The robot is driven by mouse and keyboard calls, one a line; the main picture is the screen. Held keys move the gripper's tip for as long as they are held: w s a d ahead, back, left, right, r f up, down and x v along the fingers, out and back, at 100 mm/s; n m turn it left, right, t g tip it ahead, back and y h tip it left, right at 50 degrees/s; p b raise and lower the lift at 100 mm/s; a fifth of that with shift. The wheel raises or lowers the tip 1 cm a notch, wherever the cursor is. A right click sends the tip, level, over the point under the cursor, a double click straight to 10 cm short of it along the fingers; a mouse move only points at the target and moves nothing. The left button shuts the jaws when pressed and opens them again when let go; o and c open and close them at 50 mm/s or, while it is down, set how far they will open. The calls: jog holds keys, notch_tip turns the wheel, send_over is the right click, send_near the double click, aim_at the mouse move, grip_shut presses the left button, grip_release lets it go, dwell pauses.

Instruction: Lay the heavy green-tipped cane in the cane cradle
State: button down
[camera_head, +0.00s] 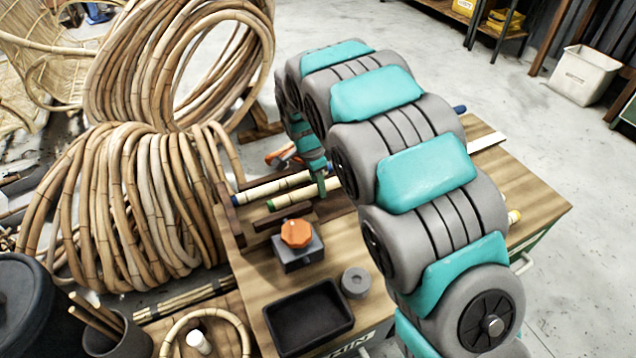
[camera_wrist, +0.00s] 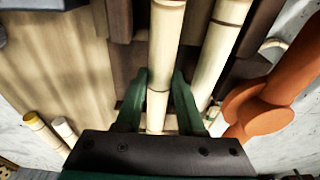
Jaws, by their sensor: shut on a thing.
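The green-tipped cane (camera_head: 294,198) is pale and jointed, its green end pointing left over the dark wooden cane cradle (camera_head: 262,222). My gripper (camera_wrist: 166,105) is shut on it, one dark green finger on each side; the held cane (camera_wrist: 162,50) shows in the wrist view, its coloured end out of frame. A blue-tipped cane (camera_head: 262,188) lies alongside, on the far side; it is the right-hand cane (camera_wrist: 215,50) in the wrist view. Dark cradle wood (camera_wrist: 124,65) shows beside and under the held cane. I cannot tell whether that cane touches the cradle.
A grey block with an orange knob (camera_head: 297,235), a black tray (camera_head: 308,318) and a grey ring (camera_head: 355,282) stand near on the bench. An orange tool (camera_wrist: 260,108) is close at right in the wrist view. Big rattan coils (camera_head: 130,210) stand left of the bench.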

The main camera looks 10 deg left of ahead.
aim_at(312, 187)
jog(key=shift+f, duration=0.2)
jog(key=c, duration=0.5)
grip_release()
jog(key=shift+r, duration=0.1)
jog(key=r, duration=0.4)
jog(key=a+r, duration=0.1)
jog(key=r, duration=0.3)
jog(key=s+r+b, duration=0.1)
jog(key=r, duration=0.3)
jog(key=shift+a+r, duration=0.1)
jog(key=shift+a, duration=0.15)
jog(key=shift+d, duration=0.1)
